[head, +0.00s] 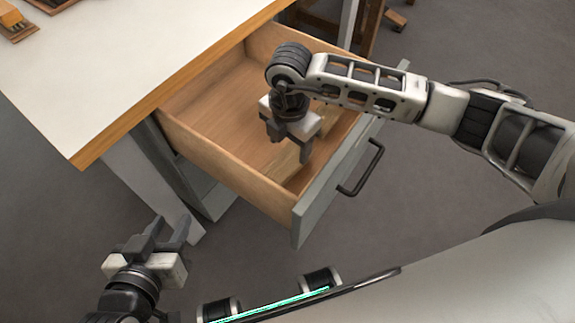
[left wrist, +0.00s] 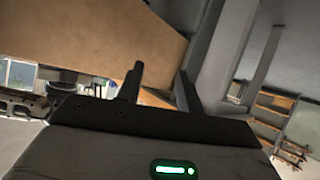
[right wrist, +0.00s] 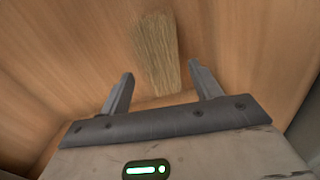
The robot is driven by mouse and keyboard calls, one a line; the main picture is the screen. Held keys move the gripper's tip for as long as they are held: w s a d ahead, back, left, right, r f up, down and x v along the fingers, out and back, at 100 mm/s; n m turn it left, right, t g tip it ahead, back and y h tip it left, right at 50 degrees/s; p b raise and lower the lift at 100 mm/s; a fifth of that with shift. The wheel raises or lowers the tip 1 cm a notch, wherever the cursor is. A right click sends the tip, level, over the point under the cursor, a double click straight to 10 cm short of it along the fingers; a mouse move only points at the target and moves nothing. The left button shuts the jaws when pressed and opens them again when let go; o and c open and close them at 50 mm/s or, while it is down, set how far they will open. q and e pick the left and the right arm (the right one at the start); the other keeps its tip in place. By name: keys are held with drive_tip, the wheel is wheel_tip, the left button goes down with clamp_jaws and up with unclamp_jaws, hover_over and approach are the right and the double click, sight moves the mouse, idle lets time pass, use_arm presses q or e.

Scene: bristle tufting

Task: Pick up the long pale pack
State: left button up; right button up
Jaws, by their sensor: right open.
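The long pale pack (right wrist: 157,45) looks like a straw-coloured bundle lying on the wooden floor of the open drawer (head: 225,150). In the head view the pack (head: 287,160) is partly hidden behind my right gripper (head: 291,146). My right gripper is inside the drawer opening, pointing down. In the right wrist view its fingers (right wrist: 160,74) are open and empty, with the pack beyond and between their tips. I cannot tell the exact gap. My left gripper (head: 168,228) is open and empty, low in front of the desk, outside the drawer.
The drawer's grey front (head: 330,185) with a dark handle (head: 362,170) and its wooden side walls surround my right gripper. The white desk top (head: 110,60) is at the left, with a brush-like item (head: 17,24) on it. Grey floor is free in front.

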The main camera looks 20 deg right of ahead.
sight(288, 161)
wheel_tip(288, 161, down, 2)
drive_tip(key=shift+f, duration=0.15)
drive_tip(key=f, duration=0.2)
drive_tip(key=f+b, duration=0.1)
drive_tip(key=shift+s+a+f, duration=0.15)
drive_tip(key=shift+a+f, duration=0.05)
drive_tip(key=shift+f, duration=0.6)
use_arm(q)
drive_tip(key=f, duration=0.1)
drive_tip(key=w+f, duration=0.1)
drive_tip(key=shift+d+f, duration=0.25)
drive_tip(key=shift+f, duration=0.05)
drive_tip(key=shift+s, duration=0.1)
use_arm(e)
drive_tip(key=c, duration=1.1)
